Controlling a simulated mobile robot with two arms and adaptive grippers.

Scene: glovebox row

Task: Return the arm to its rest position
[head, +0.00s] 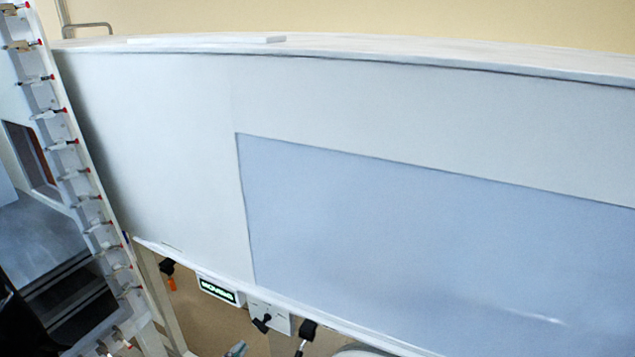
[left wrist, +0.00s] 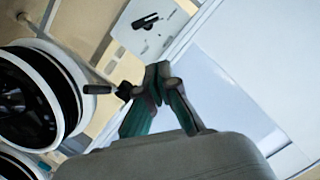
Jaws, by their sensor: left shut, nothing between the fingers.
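My left gripper (left wrist: 157,82) shows in the left wrist view with its dark green and grey fingers closed together and nothing between them. In the head view only a small grey part of the left gripper (head: 237,349) shows at the bottom edge. In the left wrist view a black handle (left wrist: 98,89) lies just left of the fingertips. I cannot tell whether they touch. My right gripper is in neither view.
A large white cabinet (head: 160,120) with a blue-grey panel (head: 430,240) fills the head view. Below it are a green-lettered display (head: 217,290) and a switch plate (head: 283,318). A rack with red-tipped valves (head: 62,143) stands left. Round black-and-white ports (left wrist: 72,88) show in the wrist view.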

